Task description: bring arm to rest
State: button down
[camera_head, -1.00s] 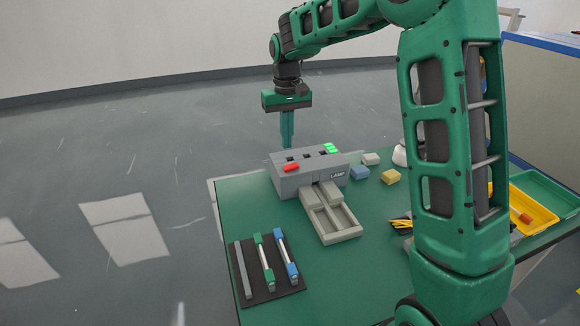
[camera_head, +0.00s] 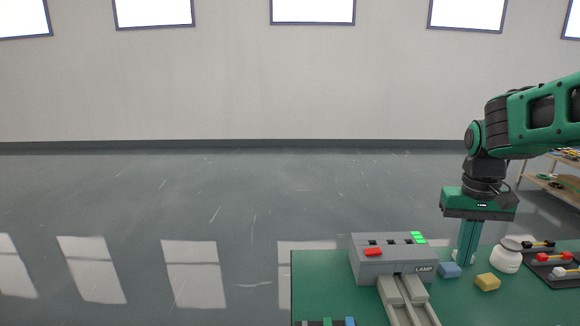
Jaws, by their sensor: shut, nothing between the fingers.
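My gripper (camera_head: 465,258) points straight down at the right of the view, its fingers together with nothing between them. Its fingertips show just right of the grey lamp box (camera_head: 365,266), over the area by the blue block (camera_head: 449,270). I cannot tell how high above the green table (camera_head: 320,279) they are. The lamp box has a red button, dark slots and lit green lights on top. A grey channelled tray (camera_head: 390,300) runs from its front and is cut off by the lower edge.
A yellow block (camera_head: 487,282) and a white jar (camera_head: 505,258) stand right of the gripper. A dark tray (camera_head: 558,268) with red, yellow and white-ended pieces is at the far right. A shelf (camera_head: 553,184) stands behind. Open floor (camera_head: 240,215) lies left of the table.

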jog(key=s+d+f+m, duration=0.1)
jog(key=s+f, duration=0.1)
jog(key=s, duration=0.9)
jog(key=s+d+f+m, duration=0.2)
jog(key=s, duration=0.8)
jog(key=shift+s+f+y, duration=0.2)
jog(key=shift+s+y, duration=0.2)
